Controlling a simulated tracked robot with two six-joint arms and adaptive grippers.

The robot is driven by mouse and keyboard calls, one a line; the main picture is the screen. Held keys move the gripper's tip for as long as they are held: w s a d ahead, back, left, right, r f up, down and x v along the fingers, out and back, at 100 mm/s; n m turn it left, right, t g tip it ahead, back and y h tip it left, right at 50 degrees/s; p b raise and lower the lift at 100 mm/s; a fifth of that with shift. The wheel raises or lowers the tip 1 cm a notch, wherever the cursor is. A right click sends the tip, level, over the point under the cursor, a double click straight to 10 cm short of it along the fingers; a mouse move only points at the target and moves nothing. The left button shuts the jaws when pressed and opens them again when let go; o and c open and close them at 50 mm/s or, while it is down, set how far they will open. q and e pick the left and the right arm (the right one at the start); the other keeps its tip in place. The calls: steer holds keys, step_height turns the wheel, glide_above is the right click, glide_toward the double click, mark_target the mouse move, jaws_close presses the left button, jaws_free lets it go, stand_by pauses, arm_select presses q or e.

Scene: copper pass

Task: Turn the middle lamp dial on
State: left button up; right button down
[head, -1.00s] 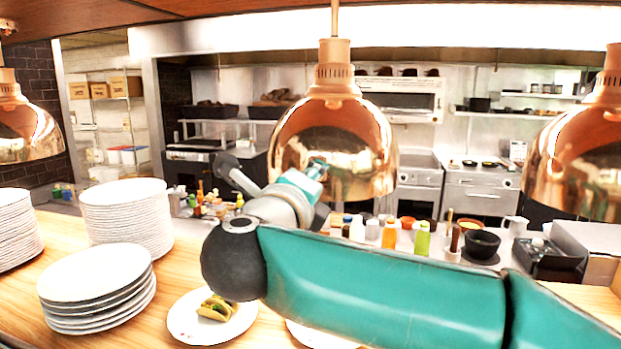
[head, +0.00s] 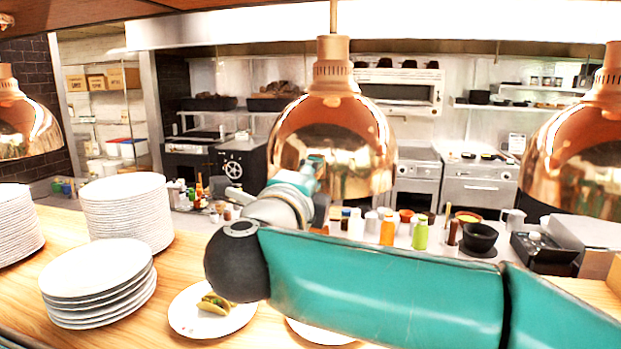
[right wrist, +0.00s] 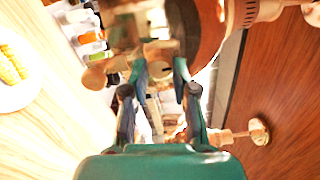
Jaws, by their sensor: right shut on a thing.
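The middle lamp (head: 335,125) is a shiny copper dome hanging from a rod over the counter. My right gripper (head: 314,163) reaches up to the near face of its shade. In the right wrist view the gripper (right wrist: 161,66) is shut on a small copper-coloured part at the shade (right wrist: 205,35), which I take to be the lamp dial (right wrist: 160,50). The fingers cover most of the dial, and its setting cannot be read. In the head view the dial is hidden behind the gripper. My left gripper is not in view.
Copper lamps hang at the left (head: 22,120) and right (head: 590,150). Plate stacks (head: 97,285) and a plate with a taco (head: 190,318) stand on the wooden counter (head: 60,330) below my arm. Bottles (head: 388,230) and bowls (head: 481,237) stand behind it.

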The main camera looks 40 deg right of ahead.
steer(key=shift+a+f, duration=0.1)
steer(key=c, duration=0.9)
jaws_free()
steer(key=shift+w, duration=0.1)
steer(key=shift+a, duration=0.1)
steer(key=v, duration=1.2)
